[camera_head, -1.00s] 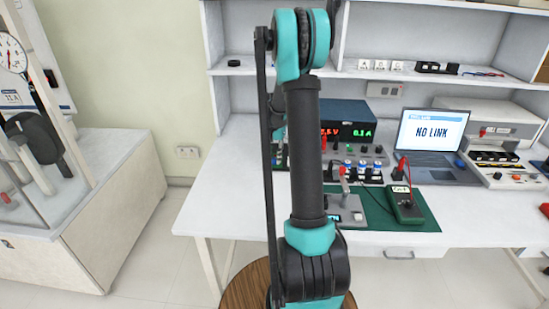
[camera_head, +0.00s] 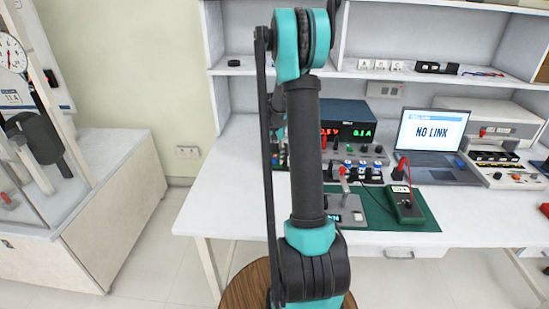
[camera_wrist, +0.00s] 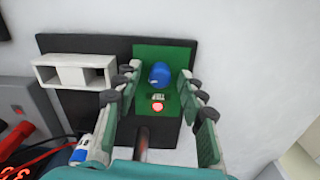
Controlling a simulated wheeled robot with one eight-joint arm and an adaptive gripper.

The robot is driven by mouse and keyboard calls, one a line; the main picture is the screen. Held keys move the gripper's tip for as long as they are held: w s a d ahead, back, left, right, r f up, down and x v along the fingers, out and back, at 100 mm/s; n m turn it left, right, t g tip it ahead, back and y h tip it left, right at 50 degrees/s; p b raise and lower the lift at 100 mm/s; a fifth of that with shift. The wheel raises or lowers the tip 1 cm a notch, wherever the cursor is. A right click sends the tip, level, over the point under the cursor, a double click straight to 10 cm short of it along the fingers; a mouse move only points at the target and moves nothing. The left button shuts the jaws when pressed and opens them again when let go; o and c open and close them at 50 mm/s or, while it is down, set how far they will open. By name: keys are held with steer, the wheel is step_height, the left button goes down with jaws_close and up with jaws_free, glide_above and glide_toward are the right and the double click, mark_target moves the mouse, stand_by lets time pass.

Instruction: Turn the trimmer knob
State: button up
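The trimmer knob (camera_wrist: 160,75) is a round blue knob on a small green board (camera_wrist: 178,57) in the wrist view. A small label and a lit red lamp (camera_wrist: 158,106) sit below it on the board. My gripper (camera_wrist: 158,77) is open, with one finger on each side of the knob and green board showing in the gaps. I cannot tell how high the fingertips are above the board. In the head view my arm hides the gripper and knob.
A white block with openings (camera_wrist: 75,71) stands left of the board on the dark base. Red and black leads (camera_wrist: 25,135) lie at lower left. The head view shows a power supply (camera_head: 340,118), a laptop (camera_head: 432,130) and a green meter (camera_head: 404,205).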

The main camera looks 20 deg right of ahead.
mark_target(274, 158)
step_height(274, 158, up, 12)
stand_by(0.7)
stand_by(0.4)
steer(key=s+a+f+n+t, duration=0.1)
steer(key=s+a, duration=0.3)
steer(key=s, duration=0.6)
steer(key=s+a+f+n+t, duration=0.2)
steer(key=s+a+f+n, duration=0.1)
steer(key=s, duration=0.6)
steer(key=s+a+f+n+t, duration=0.1)
steer(key=s+a+f, duration=0.3)
steer(key=s, duration=0.6)
steer(key=shift+s+a+f+n, duration=0.25)
steer(key=shift+s+a+n, duration=0.1)
steer(key=shift+a+n, duration=0.2)
steer(key=shift+s+f, duration=0.25)
steer(key=shift+s, duration=0.15)
